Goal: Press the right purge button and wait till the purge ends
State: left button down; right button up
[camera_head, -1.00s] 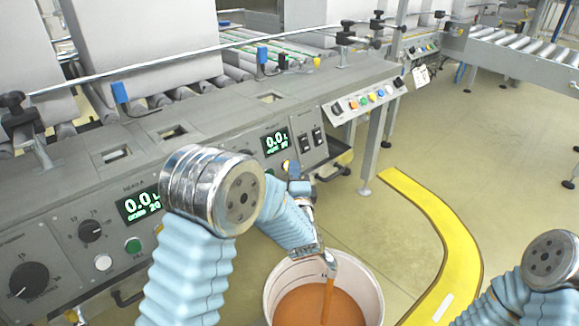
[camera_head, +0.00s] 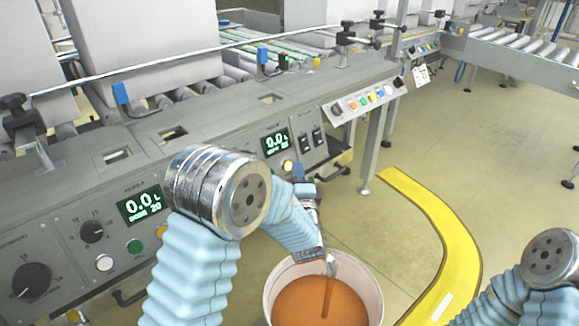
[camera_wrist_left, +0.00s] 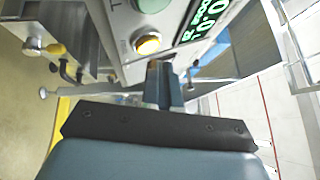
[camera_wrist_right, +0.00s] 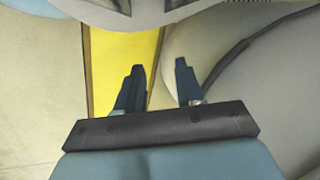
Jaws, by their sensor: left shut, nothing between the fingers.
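The right purge button (camera_head: 288,167) is a lit yellow button under the right display (camera_head: 276,142) on the grey panel. It also shows in the left wrist view (camera_wrist_left: 148,45). My left gripper (camera_head: 299,172) is shut and empty, its fingertips (camera_wrist_left: 159,64) just short of or at the button; contact cannot be told. A stream of orange liquid (camera_head: 327,296) runs from a metal nozzle (camera_head: 331,266) into a white bucket (camera_head: 375,290) holding orange liquid (camera_head: 300,303). My right gripper (camera_wrist_right: 160,70) is open and empty; its fingers are outside the head view.
The left display (camera_head: 140,205), knobs and a green button (camera_head: 134,246) are on the panel's left side. A tilted button strip (camera_head: 362,102) is at its right end. A yellow floor line (camera_head: 455,245) curves across open floor to the right of the bucket.

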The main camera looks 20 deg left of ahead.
pick_arm(q)
jog(key=s+d, duration=0.1)
jog(key=d+r+p, duration=0.1)
jog(key=s+d+p, duration=0.1)
jog(key=d, duration=0.1)
jog(key=shift+s+r, duration=0.3)
jog(key=shift+r, duration=0.05)
jog(key=s+d+r+p, duration=0.5)
jog(key=d+r+p, duration=0.3)
jog(key=r+p, duration=0.1)
jog(key=shift+s+d+r+p, duration=0.15)
jog(key=shift+s+r+p, duration=0.15)
jog(key=shift+r, duration=0.2)
dwell(0.4)
